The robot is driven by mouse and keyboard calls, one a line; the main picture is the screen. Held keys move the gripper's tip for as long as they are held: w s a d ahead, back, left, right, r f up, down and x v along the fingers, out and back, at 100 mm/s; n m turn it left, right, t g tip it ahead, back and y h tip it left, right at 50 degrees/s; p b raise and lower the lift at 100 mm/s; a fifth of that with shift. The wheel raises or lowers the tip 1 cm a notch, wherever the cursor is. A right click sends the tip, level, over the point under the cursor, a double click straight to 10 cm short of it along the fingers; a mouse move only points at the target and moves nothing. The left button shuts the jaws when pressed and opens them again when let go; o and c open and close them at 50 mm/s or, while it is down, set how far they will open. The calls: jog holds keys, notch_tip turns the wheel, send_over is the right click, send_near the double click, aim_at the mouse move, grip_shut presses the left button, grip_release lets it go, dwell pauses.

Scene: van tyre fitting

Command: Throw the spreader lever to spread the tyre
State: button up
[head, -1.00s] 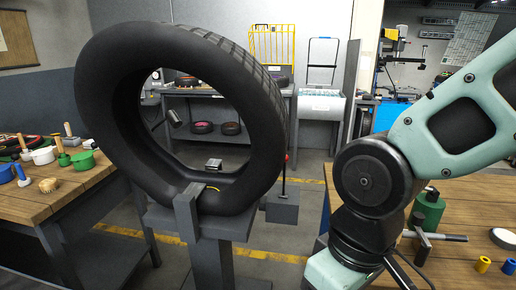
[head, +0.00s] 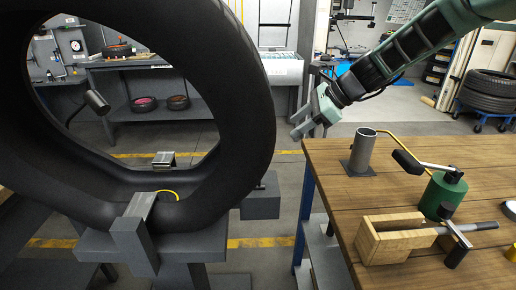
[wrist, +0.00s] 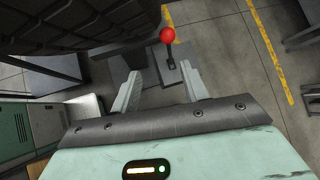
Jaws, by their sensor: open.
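The big black tyre (head: 245,85) stands upright on the grey spreader stand (head: 135,240) at the left of the head view. Its tread (wrist: 70,30) fills the top left of the wrist view. The spreader lever is a short dark stem with a red ball knob (wrist: 167,35), on a grey box (head: 262,203) at the tyre's right side. The knob is hidden in the head view. My gripper (head: 306,125) is open and empty, right of the tyre. In the wrist view the knob is beyond the open fingers (wrist: 158,85), apart from them.
A wooden bench (head: 400,160) on the right holds a metal cup (head: 362,150), a green can (head: 442,195), a wooden box (head: 395,238) and a hammer-like tool (head: 460,240). Shelves (head: 150,85) stand behind the tyre. Floor shows between stand and bench.

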jog(key=w+x, duration=0.1)
jog(key=x, duration=1.6)
jog(key=shift+w+m, duration=0.35)
jog(key=shift+m, duration=0.05)
jog(key=shift+p, duration=0.3)
grip_shut()
